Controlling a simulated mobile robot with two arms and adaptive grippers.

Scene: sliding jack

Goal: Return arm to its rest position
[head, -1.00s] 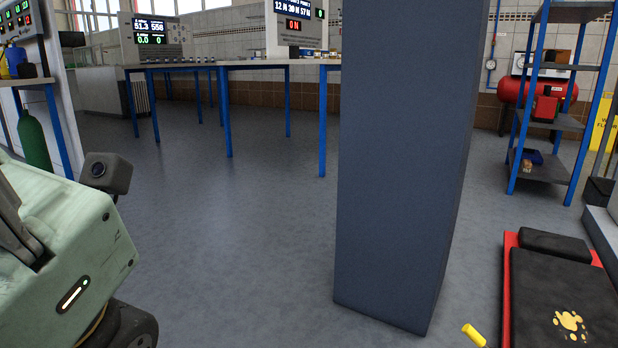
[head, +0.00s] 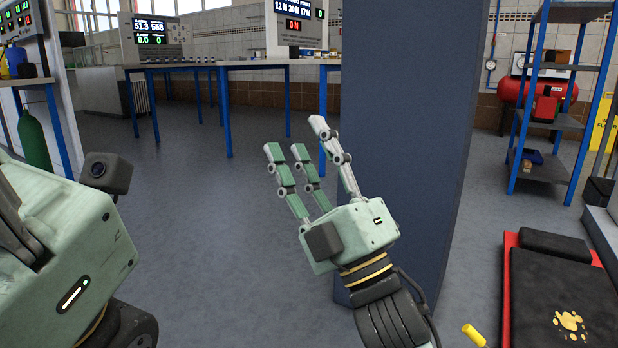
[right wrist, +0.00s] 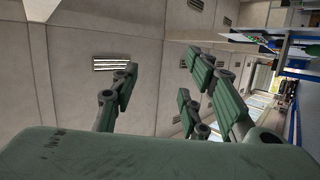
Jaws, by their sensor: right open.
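My right gripper (head: 308,165) is raised in the middle of the head view, in front of the blue-grey pillar. Its green, jointed fingers are spread open and point up and to the left, with nothing between them. The same open fingers show in the right wrist view (right wrist: 160,90), against the wall and ceiling. The large pale green part of my left arm (head: 60,250) fills the lower left of the head view. The fingers of my left gripper cannot be seen clearly there.
The pillar (head: 415,120) stands close behind my right gripper. A black and red creeper (head: 545,285) lies at lower right, with a yellow handle (head: 473,335) beside it. A blue shelf (head: 535,115) stands behind. Workbenches (head: 240,65) line the back. The floor (head: 190,220) left of centre is clear.

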